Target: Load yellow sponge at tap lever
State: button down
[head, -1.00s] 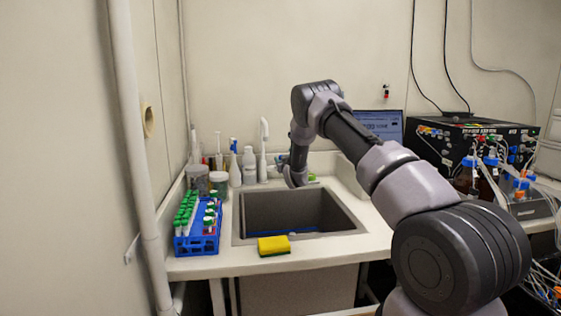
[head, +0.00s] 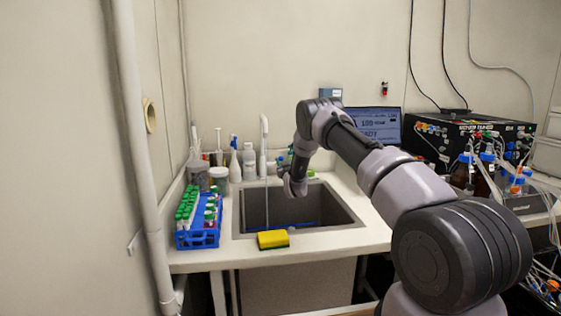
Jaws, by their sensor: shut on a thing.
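The yellow sponge (head: 272,239) with its green scouring side lies on the counter at the front edge of the sink (head: 238,222). The white tap (head: 264,137) stands behind the sink, and a thin pale line like running water drops below it. I cannot make out the tap lever. My gripper (head: 284,175) is at the back of the sink, just right of the tap and well away from the sponge. Its fingers are mostly hidden by my wrist. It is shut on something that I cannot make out.
A blue rack (head: 198,239) of green-capped tubes stands left of the sink. Jars (head: 219,180) and bottles (head: 249,164) line the back left. A screen (head: 379,126), a black instrument box (head: 470,140) and tubed bottles stand at the right. The front counter strip is clear beside the sponge.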

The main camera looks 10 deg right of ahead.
jog(key=shift+a+r, duration=0.1)
jog(key=shift+a, duration=0.05)
jog(key=c, duration=0.9)
grip_release()
jog(key=shift+o, duration=0.2)
jog(key=shift+s, duration=0.1)
jog(key=shift+s, duration=0.3)
jog(key=s+d+f, duration=0.1)
jog(key=s, duration=0.8)
jog(key=shift+s+f, duration=0.3)
jog(key=shift+s, duration=0.1)
jog(key=shift+d+r, duration=0.1)
jog(key=shift+d, duration=0.05)
